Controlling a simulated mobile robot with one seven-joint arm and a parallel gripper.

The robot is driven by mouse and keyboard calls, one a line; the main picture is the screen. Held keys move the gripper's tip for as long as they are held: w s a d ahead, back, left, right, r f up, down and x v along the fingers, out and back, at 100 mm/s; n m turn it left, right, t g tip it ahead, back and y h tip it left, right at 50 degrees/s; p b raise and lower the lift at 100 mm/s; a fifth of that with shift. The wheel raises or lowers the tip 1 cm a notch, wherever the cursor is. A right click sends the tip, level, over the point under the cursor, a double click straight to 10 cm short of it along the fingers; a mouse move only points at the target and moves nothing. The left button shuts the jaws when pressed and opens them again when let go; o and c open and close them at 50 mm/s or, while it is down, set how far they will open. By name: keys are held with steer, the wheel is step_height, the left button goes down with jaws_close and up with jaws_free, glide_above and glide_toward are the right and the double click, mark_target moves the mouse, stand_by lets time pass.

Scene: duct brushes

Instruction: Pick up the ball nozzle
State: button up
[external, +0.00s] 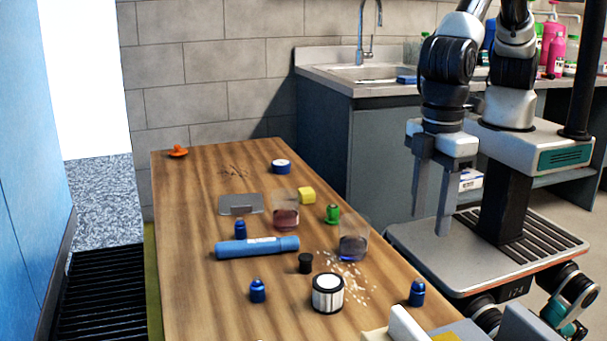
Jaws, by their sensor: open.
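I cannot tell for certain which thing is the ball nozzle. Three small blue nozzle-like pieces with rounded tops stand on the wooden table (190,240): one behind the blue tube (257,248), one at the front left (257,291), one near the right edge (417,292). A small green piece (332,214) of similar size stands between two clear glasses. My gripper (431,218) is open and empty, fingers pointing down. It hangs beyond the table's right edge, apart from all these pieces.
A reddish glass (285,213) and a bluish glass (353,245) stand mid-table. White crumbs lie around the jar. The table's left side is clear.

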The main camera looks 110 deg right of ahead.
mark_target(418, 283)
steer(key=f+b, duration=0.1)
steer(key=f, duration=0.4)
steer(key=f+b, duration=0.1)
steer(key=f, duration=0.5)
steer(key=f+b, duration=0.2)
steer(key=f, duration=0.3)
steer(key=shift+d+f, duration=0.25)
steer(key=shift+f, duration=0.1)
steer(key=shift+r, duration=0.1)
jaws_close()
